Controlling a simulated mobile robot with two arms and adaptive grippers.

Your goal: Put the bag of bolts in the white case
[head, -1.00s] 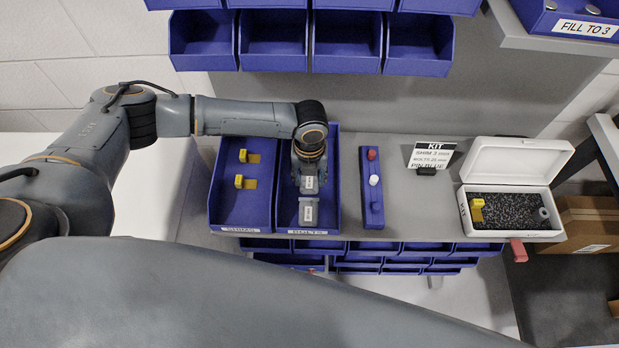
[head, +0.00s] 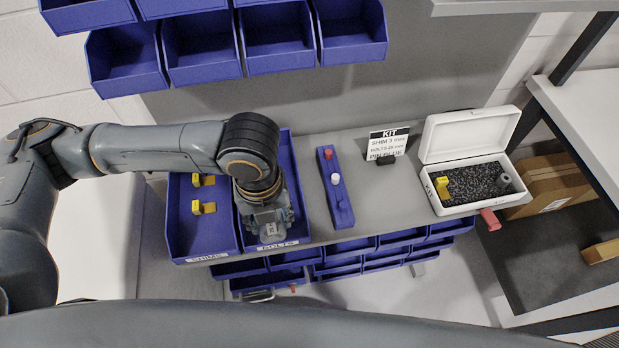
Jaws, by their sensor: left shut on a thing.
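The white case (head: 431,196) stands open at the right end of the grey bench, its lid tilted back. Its dark speckled foam (head: 468,182) holds a yellow shim (head: 442,187) at the left and a grey cylindrical piece (head: 504,181) at the right. My left gripper (head: 268,228) points down into the right-hand blue bin (head: 289,160), labelled for bolts. It is shut on a bag of bolts, which the gripper and wrist mostly hide. My right gripper is not in view.
The left blue bin (head: 180,225) holds two yellow shims (head: 203,207). A blue block (head: 341,206) with red and white pins and a kit card (head: 389,142) stand between the bins and the case. Blue bins (head: 270,50) hang above.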

